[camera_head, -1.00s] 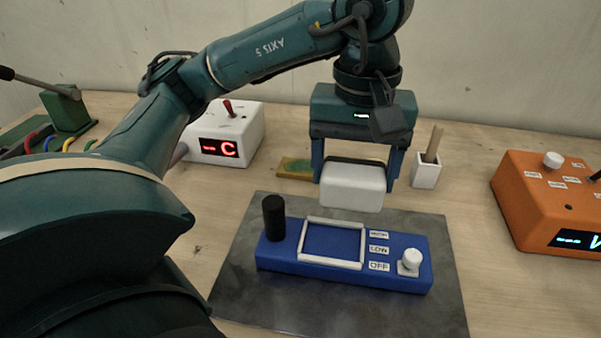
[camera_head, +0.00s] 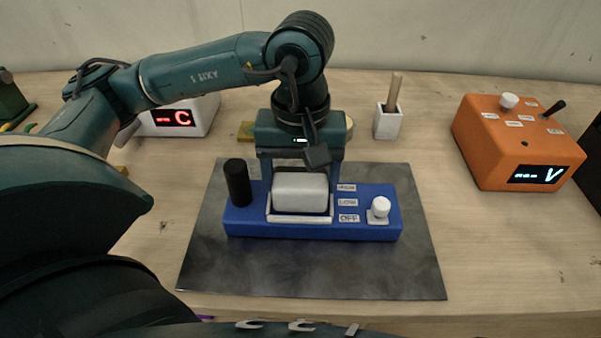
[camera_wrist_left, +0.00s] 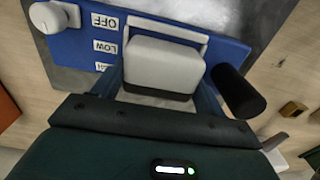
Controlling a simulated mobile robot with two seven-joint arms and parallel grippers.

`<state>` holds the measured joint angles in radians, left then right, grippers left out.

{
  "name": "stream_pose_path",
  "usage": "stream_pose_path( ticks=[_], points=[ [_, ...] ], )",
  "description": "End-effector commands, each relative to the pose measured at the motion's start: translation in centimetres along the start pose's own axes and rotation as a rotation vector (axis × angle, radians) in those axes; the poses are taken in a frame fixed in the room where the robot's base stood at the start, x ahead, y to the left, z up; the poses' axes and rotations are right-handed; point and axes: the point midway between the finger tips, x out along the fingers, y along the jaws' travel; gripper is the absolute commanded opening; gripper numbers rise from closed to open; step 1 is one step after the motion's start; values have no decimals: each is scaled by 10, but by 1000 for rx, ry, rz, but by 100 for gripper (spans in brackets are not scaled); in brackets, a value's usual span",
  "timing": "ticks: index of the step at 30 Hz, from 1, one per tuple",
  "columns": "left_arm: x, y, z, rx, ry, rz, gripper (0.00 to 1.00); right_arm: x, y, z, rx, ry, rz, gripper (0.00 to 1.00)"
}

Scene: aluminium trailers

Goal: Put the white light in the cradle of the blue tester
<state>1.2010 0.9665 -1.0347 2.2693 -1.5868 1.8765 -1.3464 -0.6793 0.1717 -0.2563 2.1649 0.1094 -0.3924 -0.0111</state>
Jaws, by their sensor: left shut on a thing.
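The white light (camera_head: 300,191) is a rounded white block. My left gripper (camera_head: 300,187) is shut on it, one finger on each side. The light is at the white-framed cradle (camera_head: 300,218) of the blue tester (camera_head: 315,233), inside the frame as seen from the head. I cannot tell whether it rests on the cradle floor. In the left wrist view the light (camera_wrist_left: 163,65) shows between the fingers, beside the cradle's white rim (camera_wrist_left: 168,28). The tester has a black post (camera_head: 237,183), a white knob (camera_head: 380,207) and HIGH, LOW, OFF labels. My right gripper is not in view.
The tester lies on a dark grey mat (camera_head: 300,274) on a wooden table. A white box with a red display (camera_head: 172,117) stands behind left. A white holder with a stick (camera_head: 388,123) and an orange meter (camera_head: 515,150) stand right. The mat's front is clear.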

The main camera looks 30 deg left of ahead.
Motion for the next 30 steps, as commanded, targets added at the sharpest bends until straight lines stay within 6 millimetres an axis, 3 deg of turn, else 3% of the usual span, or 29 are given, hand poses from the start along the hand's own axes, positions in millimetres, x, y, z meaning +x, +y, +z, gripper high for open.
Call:
stream_pose_path(
  ticks=[9, 10, 18, 26, 30],
  points=[
    [5, 0, 0, 0, 1, 1, 46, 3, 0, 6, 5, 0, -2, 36],
    [4, 0, 0, 0, 0, 1, 73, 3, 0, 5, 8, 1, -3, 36],
    [3, 0, 0, 0, 0, 0, 94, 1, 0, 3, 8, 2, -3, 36],
    [1, 0, 0, 0, 0, 0, 94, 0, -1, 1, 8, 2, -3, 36],
    [-10, 1, -1, 0, 3, 3, 94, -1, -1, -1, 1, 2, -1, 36]
  ],
)
